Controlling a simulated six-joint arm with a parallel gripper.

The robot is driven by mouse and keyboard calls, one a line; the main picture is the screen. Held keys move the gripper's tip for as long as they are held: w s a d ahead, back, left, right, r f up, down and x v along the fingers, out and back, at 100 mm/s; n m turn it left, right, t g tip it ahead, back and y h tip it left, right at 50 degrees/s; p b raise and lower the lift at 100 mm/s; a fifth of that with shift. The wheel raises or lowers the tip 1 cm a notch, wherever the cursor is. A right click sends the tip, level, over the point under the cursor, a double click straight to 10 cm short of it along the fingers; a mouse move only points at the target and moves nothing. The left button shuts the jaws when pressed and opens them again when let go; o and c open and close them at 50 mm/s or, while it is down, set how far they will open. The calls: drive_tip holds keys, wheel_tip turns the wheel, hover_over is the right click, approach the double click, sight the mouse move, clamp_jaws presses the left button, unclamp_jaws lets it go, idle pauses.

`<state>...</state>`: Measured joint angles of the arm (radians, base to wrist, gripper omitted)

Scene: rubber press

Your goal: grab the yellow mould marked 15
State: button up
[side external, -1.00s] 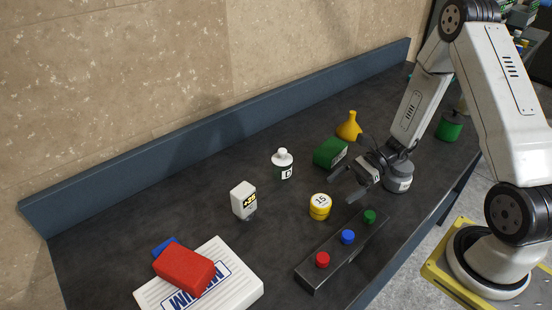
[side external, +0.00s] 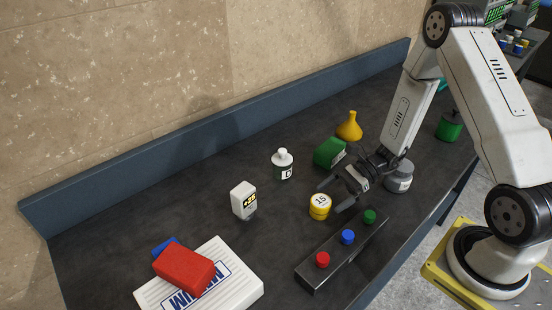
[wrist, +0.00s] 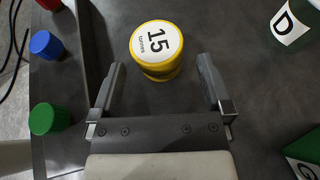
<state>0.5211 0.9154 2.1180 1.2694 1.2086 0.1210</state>
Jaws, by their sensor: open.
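The yellow mould marked 15 (side external: 320,207) is a short round tub with a white top label, standing upright on the dark bench. In the wrist view the mould (wrist: 156,49) lies just beyond the fingertips, centred roughly between them. My gripper (side external: 333,197) is open and empty, close to the mould on its right side in the side view. In the wrist view the two fingers of my gripper (wrist: 160,72) are spread wider than the mould. Neither finger visibly touches it.
A button box (side external: 330,265) with red, blue and green buttons stands in front of the mould. A green block (side external: 328,152), a bottle marked D (side external: 283,165), a grey pot (side external: 399,178) and a white box (side external: 243,200) stand around. Bare bench lies left of the mould.

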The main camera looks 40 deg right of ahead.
sight(311, 211)
drive_tip(key=shift+x, duration=2.35)
drive_tip(key=shift+s, duration=0.1)
clamp_jaws()
drive_tip(key=shift+r, duration=0.15)
drive_tip(key=shift+r, duration=4.85)
